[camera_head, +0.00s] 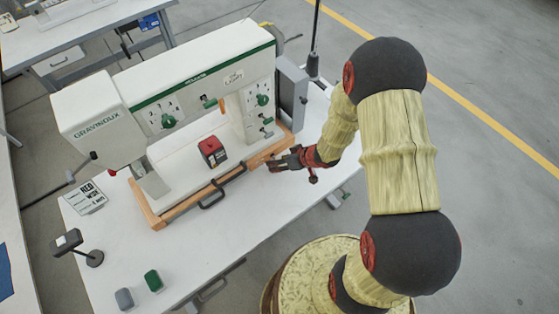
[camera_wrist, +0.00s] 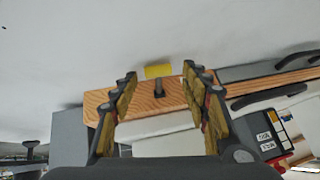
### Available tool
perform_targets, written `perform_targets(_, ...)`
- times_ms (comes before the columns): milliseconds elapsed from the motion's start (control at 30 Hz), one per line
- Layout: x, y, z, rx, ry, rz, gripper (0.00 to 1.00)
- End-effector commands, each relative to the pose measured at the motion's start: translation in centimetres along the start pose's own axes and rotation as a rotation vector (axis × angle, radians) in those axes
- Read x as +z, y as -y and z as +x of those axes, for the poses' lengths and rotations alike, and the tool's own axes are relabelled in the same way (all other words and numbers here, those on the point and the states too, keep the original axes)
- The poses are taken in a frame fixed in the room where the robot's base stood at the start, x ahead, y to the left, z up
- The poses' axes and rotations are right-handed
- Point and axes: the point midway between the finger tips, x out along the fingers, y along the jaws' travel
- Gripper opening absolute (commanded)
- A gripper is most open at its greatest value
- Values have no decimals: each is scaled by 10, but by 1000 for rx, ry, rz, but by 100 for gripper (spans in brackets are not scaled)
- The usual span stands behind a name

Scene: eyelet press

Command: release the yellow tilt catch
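The yellow tilt catch (camera_wrist: 158,70) shows in the wrist view as a small yellow patch at the edge of a wooden strip (camera_wrist: 150,97). I cannot tell the remaining distance or any contact. In the head view my gripper (camera_head: 279,163) is at the right end of the press's wooden frame (camera_head: 182,208). The catch cannot be made out there.
The white eyelet press (camera_head: 190,75) stands on a white table (camera_head: 240,225). A red block (camera_head: 213,150) sits on its bed. A dark handle (camera_head: 212,195) juts from the frame's front. A sign card (camera_head: 86,198), lamp-like stand (camera_head: 68,241) and green button (camera_head: 153,280) are at left.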

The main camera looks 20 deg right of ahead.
Motion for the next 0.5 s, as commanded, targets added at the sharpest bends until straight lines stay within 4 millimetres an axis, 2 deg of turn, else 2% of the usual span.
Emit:
perform_targets(333, -3, -1, -2, 2, -4, -1, 51)
perform_targets(500, -4, -2, -18, 4, -6, 0, 51)
